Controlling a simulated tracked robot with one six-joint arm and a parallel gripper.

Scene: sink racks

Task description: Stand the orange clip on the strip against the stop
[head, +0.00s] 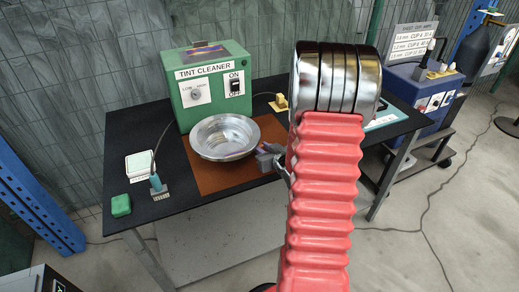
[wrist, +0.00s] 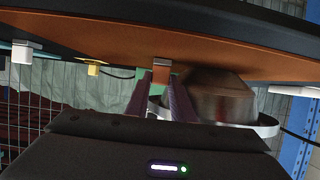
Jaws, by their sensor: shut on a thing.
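My gripper (head: 268,158) is low over the front right of the brown mat in the head view, partly hidden by my red arm. In the wrist view, which is upside down, my two purple fingers (wrist: 161,80) are closed on a small orange-brown block with a pale edge, which I take for the orange clip (wrist: 161,70). The clip is hidden in the head view. A pale blue strip (head: 384,120) lies at the right of the table, partly behind my arm. A white block (wrist: 22,52) in the wrist view may be the stop; I cannot tell.
A metal bowl (head: 224,137) stands on the brown mat (head: 205,184), close left of my gripper. A green tint cleaner box (head: 211,88) stands behind it. A brush (head: 157,187), a green sponge (head: 121,205) and a white pad (head: 140,166) lie left. A yellow piece (head: 280,103) is at the back.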

